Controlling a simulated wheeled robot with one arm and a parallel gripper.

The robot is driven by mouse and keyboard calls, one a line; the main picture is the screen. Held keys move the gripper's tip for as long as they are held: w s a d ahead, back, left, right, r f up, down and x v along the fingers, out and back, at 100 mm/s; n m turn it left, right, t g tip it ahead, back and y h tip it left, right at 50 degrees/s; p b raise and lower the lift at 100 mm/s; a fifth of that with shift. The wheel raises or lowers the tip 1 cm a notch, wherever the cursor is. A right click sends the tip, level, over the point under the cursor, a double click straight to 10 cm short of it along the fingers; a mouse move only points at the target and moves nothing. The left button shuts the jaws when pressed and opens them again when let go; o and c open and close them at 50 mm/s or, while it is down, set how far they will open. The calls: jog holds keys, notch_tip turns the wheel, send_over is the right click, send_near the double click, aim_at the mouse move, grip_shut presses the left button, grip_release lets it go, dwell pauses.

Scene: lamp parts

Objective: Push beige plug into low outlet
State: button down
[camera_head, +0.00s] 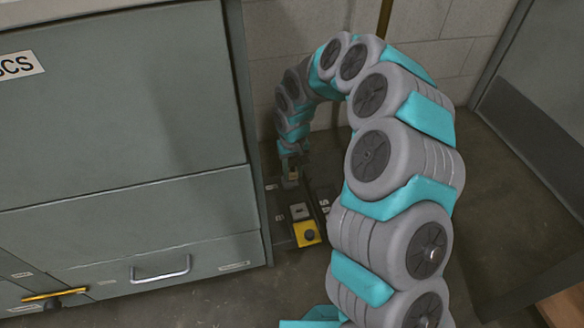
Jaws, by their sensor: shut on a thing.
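My gripper (291,166) is small in the view, at the far end of my arm, low in the gap to the right of the grey-green cabinet. It is shut on a small beige piece, which looks like the beige plug (292,176). The plug is just above a dark low unit (281,217) near the floor. I cannot clearly make out the low outlet, nor whether the plug touches it.
The grey-green cabinet (120,110) with a drawer handle (160,269) fills the left. A yellow-handled item (55,294) sits at its lower left. A pale block wall (275,50) stands behind. A dark panel (535,110) stands at right. Bare floor (200,300) shows in front.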

jog(key=b, duration=0.3)
send_near(300, 206)
jog(key=shift+s+r, duration=0.15)
jog(key=shift+s, duration=0.9)
dwell(0.4)
jog(key=c, duration=1)
grip_release()
grip_shut()
jog(key=shift+f+b, duration=0.3)
jog(key=shift+f, duration=1.7)
jog(key=shift+f, duration=1.55)
dwell(0.6)
